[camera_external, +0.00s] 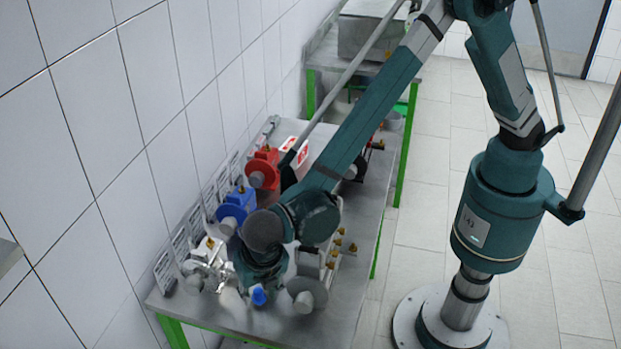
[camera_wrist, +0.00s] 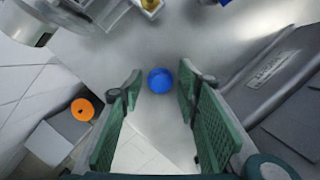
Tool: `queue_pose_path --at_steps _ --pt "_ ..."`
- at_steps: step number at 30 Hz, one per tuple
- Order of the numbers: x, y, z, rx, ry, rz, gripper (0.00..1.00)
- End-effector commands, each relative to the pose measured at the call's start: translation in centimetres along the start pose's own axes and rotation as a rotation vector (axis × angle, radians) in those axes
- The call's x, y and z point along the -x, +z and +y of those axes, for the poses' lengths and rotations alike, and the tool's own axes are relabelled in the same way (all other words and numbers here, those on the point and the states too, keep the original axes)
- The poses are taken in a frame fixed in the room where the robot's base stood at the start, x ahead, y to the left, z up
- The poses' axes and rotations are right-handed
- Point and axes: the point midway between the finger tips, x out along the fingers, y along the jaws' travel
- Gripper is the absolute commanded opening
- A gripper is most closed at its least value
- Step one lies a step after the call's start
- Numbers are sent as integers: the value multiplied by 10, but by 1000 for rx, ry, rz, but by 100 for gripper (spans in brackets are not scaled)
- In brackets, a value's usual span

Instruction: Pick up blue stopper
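The blue stopper (camera_external: 259,296) is near the front edge of the metal table, below my gripper (camera_external: 262,285) in the external view. In the wrist view the stopper (camera_wrist: 160,80) is a round blue disc seen from above, in the gap at the tips of my gripper (camera_wrist: 160,90). My green fingers are wide apart, one on each side of the stopper, with grey surface visible between them and it. Neither finger visibly touches it. Its lower part is hidden, and I cannot tell the exact height gap.
Silver pump parts (camera_external: 207,265) stand left on the table (camera_external: 362,255). Blue (camera_external: 237,205) and red (camera_external: 264,168) pumps stand along the wall. Small brass fittings (camera_external: 338,243) sit right. A dark grey case-like object (camera_wrist: 285,95) and an orange round part (camera_wrist: 82,109) flank my fingers.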

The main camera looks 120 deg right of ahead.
Motion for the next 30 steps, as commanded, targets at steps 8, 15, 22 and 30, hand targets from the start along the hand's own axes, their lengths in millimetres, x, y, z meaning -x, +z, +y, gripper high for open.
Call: queue_pose_path --at_steps 8,15,22,30 --pt "-10 0 0 0 0 0 33" --pt "-10 0 0 0 0 0 33" --pt "-10 0 0 0 0 0 30" --pt "-10 0 0 0 0 0 14"
